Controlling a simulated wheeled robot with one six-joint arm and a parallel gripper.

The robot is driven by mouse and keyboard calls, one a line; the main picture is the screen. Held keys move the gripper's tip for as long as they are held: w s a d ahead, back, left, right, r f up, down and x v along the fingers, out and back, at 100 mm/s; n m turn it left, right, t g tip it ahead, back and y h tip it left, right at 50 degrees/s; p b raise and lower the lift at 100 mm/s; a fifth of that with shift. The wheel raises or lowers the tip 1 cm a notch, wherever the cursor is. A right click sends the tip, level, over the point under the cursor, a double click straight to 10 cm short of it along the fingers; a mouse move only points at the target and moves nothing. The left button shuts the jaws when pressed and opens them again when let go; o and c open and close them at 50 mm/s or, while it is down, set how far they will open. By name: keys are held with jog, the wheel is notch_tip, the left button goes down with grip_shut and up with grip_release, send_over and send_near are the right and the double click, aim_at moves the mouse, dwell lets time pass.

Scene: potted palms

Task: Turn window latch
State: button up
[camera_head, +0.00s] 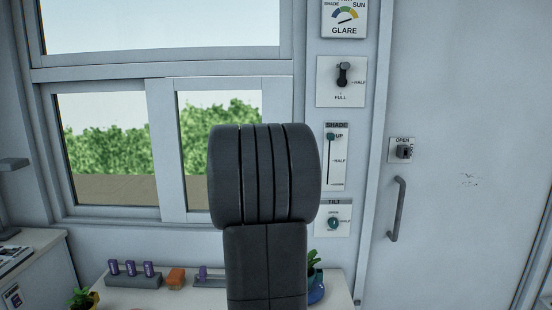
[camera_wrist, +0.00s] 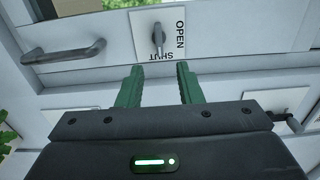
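The latch is a small dark grey knob (camera_wrist: 158,34) on a white plate marked OPEN and SHUT, in the upper middle of the wrist view. Its narrow end points down in that view, toward the SHUT lettering. In the head view the latch (camera_head: 404,151) is on the pale panel at right, above a grey bar handle (camera_head: 396,209). My gripper (camera_wrist: 159,68) shows two green fingers, apart and empty. Their tips point toward the plate, below the knob in the wrist view, and appear not to touch it. My arm hides the gripper in the head view.
Left of the latch panel are a glare dial (camera_head: 345,17), a lever plate (camera_head: 341,82), a shade slider (camera_head: 335,157) and a tilt knob (camera_head: 333,222). A low shelf (camera_head: 180,297) carries purple items, an orange block and plants. The bar handle (camera_wrist: 63,52) lies left of the latch in the wrist view.

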jog(key=w+p, duration=0.3)
jog(key=w, duration=0.8)
jog(key=shift+w+f+p, duration=0.1)
jog(key=shift+w+p, duration=0.25)
jog(key=shift+c, duration=0.2)
grip_shut()
